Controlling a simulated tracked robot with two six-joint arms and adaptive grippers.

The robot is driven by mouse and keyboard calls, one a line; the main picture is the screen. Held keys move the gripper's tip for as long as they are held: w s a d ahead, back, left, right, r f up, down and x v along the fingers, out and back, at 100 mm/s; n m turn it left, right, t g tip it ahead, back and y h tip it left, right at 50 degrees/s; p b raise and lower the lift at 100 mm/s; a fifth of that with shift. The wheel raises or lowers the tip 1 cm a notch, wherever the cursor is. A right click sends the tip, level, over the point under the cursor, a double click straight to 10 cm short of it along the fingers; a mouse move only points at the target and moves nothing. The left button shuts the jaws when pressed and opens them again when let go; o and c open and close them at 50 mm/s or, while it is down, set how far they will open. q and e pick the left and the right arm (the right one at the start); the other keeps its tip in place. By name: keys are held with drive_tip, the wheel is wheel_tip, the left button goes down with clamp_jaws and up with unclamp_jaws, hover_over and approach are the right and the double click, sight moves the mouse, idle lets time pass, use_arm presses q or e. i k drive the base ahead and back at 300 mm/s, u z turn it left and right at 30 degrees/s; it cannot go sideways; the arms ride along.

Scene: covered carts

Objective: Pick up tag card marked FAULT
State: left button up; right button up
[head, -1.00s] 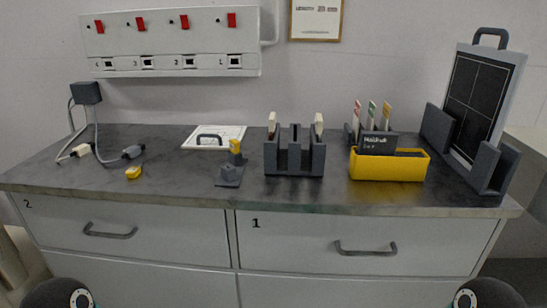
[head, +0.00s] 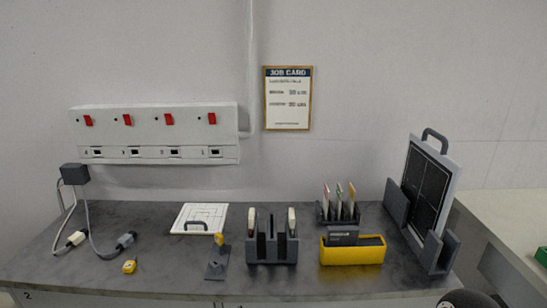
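Several thin tag cards stand upright in a small dark rack (head: 324,219) at the back right of the bench. Neither of my grippers shows in the head view; only a dark rounded part of me shows at the bottom right.
A yellow bin (head: 350,256) with a dark card stands in front of the rack. A dark slotted holder (head: 272,250) stands to its left, and a framed panel stand (head: 445,254) to its right. A job card (head: 287,98) hangs on the wall.

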sight(326, 193)
drive_tip(key=z, duration=1.35)
drive_tip(key=i, duration=0.1)
drive_tip(key=u, duration=2.8)
drive_tip(key=k, duration=1.4)
drive_tip(key=z, duration=0.65)
drive_tip(key=i, duration=1)
